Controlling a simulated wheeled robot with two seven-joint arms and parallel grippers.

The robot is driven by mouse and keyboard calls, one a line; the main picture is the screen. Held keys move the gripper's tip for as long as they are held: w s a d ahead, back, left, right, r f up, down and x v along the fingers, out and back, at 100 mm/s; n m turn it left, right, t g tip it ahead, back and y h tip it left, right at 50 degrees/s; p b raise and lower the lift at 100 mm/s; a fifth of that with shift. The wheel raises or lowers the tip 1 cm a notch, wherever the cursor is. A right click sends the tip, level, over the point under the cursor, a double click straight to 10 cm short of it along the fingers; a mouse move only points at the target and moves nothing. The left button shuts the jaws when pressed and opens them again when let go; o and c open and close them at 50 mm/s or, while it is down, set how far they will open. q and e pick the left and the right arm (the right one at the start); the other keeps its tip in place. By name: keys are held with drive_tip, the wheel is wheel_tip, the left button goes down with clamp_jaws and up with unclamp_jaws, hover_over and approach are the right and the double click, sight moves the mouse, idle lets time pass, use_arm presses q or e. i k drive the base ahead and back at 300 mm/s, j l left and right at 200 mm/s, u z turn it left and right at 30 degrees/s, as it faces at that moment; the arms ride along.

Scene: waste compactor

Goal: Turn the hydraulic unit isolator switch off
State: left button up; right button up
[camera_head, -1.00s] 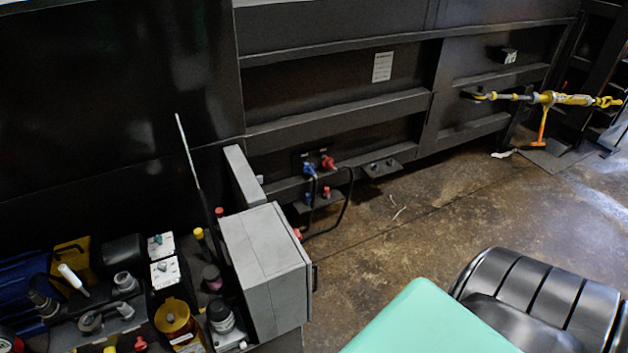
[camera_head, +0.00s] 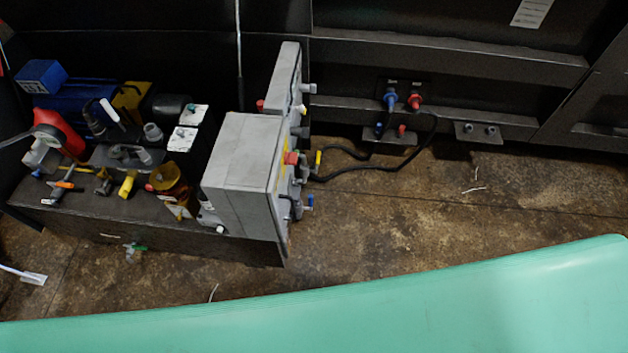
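The hydraulic unit stands on the left in the head view, with bottles, fittings and a grey control box (camera_head: 237,168). The box's right face is seen edge-on. Red, yellow and dark knobs or switches stick out of it, among them a red one (camera_head: 290,158). I cannot tell for certain which one is the isolator switch, or its position. A narrower grey box (camera_head: 281,78) stands behind it. Neither of my grippers is in view.
Blue and red hose couplings (camera_head: 391,97) sit on the dark compactor wall, with black hoses running to the unit. Brown floor (camera_head: 420,200) lies open right of the box. A large green surface (camera_head: 400,303) fills the foreground.

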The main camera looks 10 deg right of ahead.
sight(290, 158)
drive_tip(key=i+l+u, duration=0.1)
drive_tip(key=u, duration=0.3)
drive_tip(key=l+u, duration=0.35)
drive_tip(key=i+l+u, duration=0.1)
drive_tip(key=u, duration=0.3)
drive_tip(key=l+u, duration=0.35)
